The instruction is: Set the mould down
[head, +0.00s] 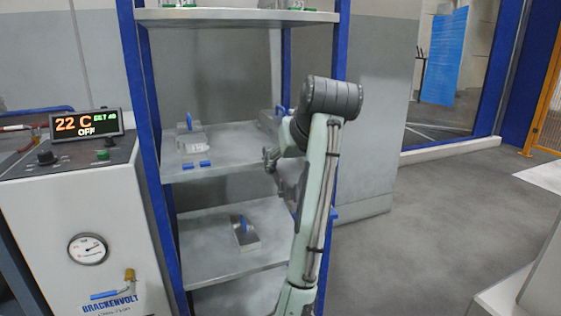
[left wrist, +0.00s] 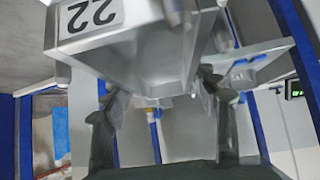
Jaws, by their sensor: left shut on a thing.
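The mould (left wrist: 135,48), a grey metal block with a white label reading 22, fills the top of the left wrist view. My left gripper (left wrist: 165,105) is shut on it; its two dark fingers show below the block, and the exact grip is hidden. In the head view my left gripper (head: 271,158) is at the right front of the rack's middle shelf, partly hidden by my arm. My right gripper is not in view.
The blue-post rack's middle shelf (head: 235,140) bears a blue-handled mould (head: 190,142) at left; another blue handle (head: 283,111) shows beside my arm. A mould (head: 244,234) lies on the lower shelf (head: 205,265). A cabinet with a display (head: 86,124) stands left. Floor (head: 440,220) is clear right.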

